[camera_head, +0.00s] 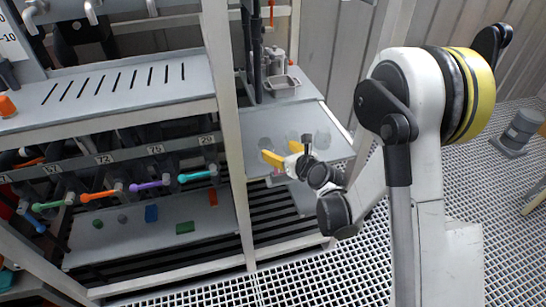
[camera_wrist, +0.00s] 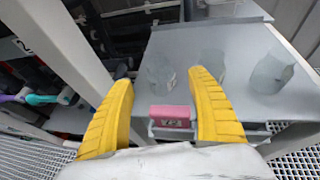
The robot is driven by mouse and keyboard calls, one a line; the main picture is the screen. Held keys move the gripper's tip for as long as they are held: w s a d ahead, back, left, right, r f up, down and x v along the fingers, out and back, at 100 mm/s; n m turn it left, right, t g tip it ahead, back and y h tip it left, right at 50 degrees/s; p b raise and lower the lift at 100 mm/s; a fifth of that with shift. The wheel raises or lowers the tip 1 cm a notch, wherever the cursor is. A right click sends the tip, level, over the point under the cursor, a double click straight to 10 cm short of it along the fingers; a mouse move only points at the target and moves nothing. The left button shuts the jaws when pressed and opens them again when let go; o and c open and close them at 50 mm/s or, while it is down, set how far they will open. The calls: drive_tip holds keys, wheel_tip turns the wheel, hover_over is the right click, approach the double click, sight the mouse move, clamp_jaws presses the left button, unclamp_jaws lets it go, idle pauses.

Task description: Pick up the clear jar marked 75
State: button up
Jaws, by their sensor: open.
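Several clear jars stand on a grey shelf (camera_wrist: 250,35). In the wrist view one jar (camera_wrist: 160,72) shows between my fingertips and beyond them, a second (camera_wrist: 211,65) is behind the right finger, and a third (camera_wrist: 270,74) stands to the right. In the head view they are faint, see-through shapes, with the right one (camera_head: 322,140) clearest. I cannot read a 75 on any of them. My gripper (camera_head: 284,153) has yellow fingers, spread and empty at the shelf's front. It also shows in the wrist view (camera_wrist: 161,78).
A pink block (camera_wrist: 170,117) sits in a pale holder at the shelf's front edge, between my fingers. A white post (camera_head: 229,130) stands left of the shelf. Left of it is a rack of coloured handles (camera_head: 150,184) with numbered labels. Metal vessels (camera_head: 277,65) stand behind.

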sight(267, 144)
drive_tip(key=b+x, duration=0.1)
drive_tip(key=x, duration=0.4)
drive_tip(key=shift+w+a+f, duration=0.15)
drive_tip(key=shift+w, duration=0.1)
drive_tip(key=b+x, duration=0.2)
drive_tip(key=x, duration=0.3)
drive_tip(key=shift+s+a+f, duration=0.1)
drive_tip(key=shift+s, duration=0.05)
drive_tip(key=c, duration=1.3)
